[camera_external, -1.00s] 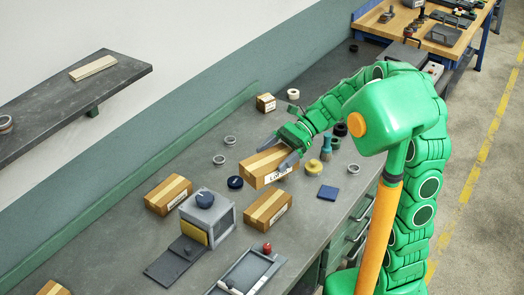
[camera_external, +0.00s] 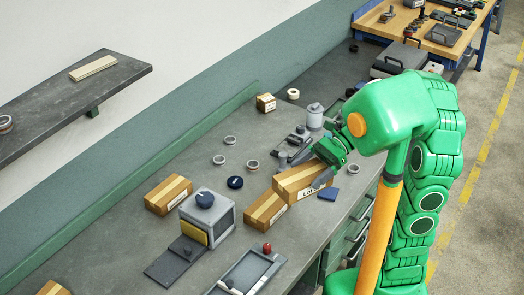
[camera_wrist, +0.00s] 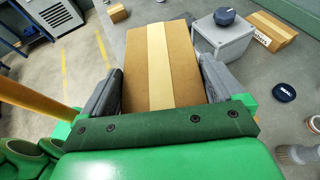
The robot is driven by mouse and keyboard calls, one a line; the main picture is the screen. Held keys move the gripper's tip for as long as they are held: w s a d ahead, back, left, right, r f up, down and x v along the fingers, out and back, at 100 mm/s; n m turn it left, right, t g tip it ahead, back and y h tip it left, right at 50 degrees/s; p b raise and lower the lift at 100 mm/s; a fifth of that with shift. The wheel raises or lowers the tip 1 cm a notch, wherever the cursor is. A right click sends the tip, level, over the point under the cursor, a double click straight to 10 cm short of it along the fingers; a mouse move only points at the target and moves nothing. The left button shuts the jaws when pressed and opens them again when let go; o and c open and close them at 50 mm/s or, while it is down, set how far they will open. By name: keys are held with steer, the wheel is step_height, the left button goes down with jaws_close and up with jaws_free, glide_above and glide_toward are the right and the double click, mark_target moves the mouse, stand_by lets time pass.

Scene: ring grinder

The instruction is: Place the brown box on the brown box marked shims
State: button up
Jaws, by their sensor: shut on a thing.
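My gripper (camera_external: 318,165) is shut on a brown box (camera_external: 300,181) with a pale tape stripe and a white label. In the wrist view the held box (camera_wrist: 160,62) sits between the two grey fingers. A second brown box (camera_external: 264,209) lies on the bench just below and left of it in the external view, partly overlapped by the held box. A third brown box (camera_external: 168,195) lies further left, beside the grey unit. Both have white labels, too small to read in the external view. Whether the held box touches the second box is unclear.
A grey unit with a blue knob (camera_external: 208,213) stands between the left box and the second box. A blue disc (camera_external: 235,182), metal rings (camera_external: 219,160) and a grey tray (camera_external: 246,272) lie nearby. A blue block (camera_external: 328,194) is near the front edge.

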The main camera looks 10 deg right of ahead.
mark_target(308, 179)
steer(key=shift+f, duration=1.45)
steer(key=shift+w+a+f, duration=0.1)
steer(key=shift+a+f, duration=0.05)
steer(key=shift+w+a+f, duration=1.25)
steer(key=shift+w+f, duration=0.35)
steer(key=shift+w, duration=0.25)
steer(key=shift+w+a+f, duration=1.2)
steer(key=shift+w+f, duration=0.4)
steer(key=shift+w, duration=0.3)
steer(key=shift+w+a+f, duration=1.25)
steer(key=shift+w+f, duration=0.35)
steer(key=shift+w, duration=0.25)
steer(key=shift+w+a+f, duration=0.1)
steer(key=shift+w+f, duration=0.05)
steer(key=shift+f, duration=1.5)
steer(key=shift+f, duration=0.15)
